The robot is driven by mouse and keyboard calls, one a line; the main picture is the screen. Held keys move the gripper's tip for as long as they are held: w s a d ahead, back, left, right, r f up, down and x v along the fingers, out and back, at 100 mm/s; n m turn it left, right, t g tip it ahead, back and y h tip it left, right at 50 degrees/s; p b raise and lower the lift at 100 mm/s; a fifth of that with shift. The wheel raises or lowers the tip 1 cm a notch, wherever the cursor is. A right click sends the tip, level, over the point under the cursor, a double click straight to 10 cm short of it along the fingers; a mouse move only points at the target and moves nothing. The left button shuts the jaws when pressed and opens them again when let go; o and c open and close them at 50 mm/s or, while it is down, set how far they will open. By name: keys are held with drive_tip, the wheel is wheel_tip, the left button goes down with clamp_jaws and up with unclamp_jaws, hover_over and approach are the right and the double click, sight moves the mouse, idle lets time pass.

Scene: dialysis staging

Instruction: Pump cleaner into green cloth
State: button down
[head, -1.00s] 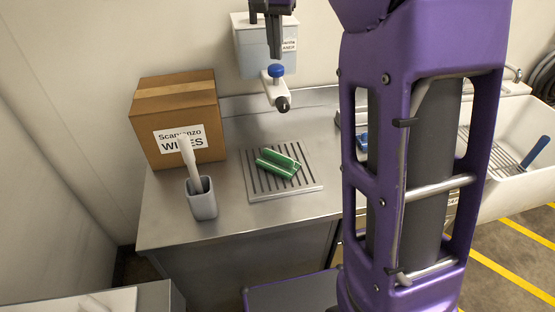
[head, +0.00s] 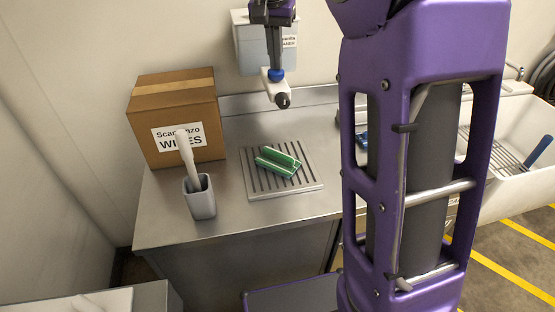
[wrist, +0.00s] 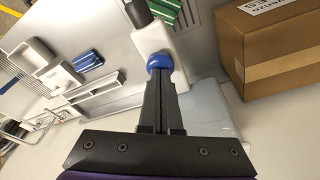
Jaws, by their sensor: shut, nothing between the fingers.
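The cleaner dispenser (head: 251,50) is a pale box on the back wall with a white spout arm (head: 268,88) ending in a dark nozzle (head: 283,100). Its blue pump knob (head: 276,76) sits directly under my gripper (head: 275,67). My gripper is shut and empty, its fingertips down against the knob. The wrist view also shows the fingertips (wrist: 160,76) at the blue knob (wrist: 159,60). The green cloth (head: 278,161) lies folded on a slotted drain tray (head: 312,186), below the nozzle. No cleaner is visible on it.
A cardboard wipes box (head: 172,100) stands left on the steel counter (head: 240,222). A grey cup (head: 200,200) with a white-handled brush (head: 184,150) stands in front of it. A white sink (head: 515,190) is at the right.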

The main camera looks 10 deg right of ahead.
idle(0.3)
drive_tip(key=shift+r+p, duration=1.6)
drive_tip(key=shift+p, duration=0.25)
wheel_tip(320, 180, up, 6)
drive_tip(key=p, duration=0.3)
drive_tip(key=shift+p, duration=0.3)
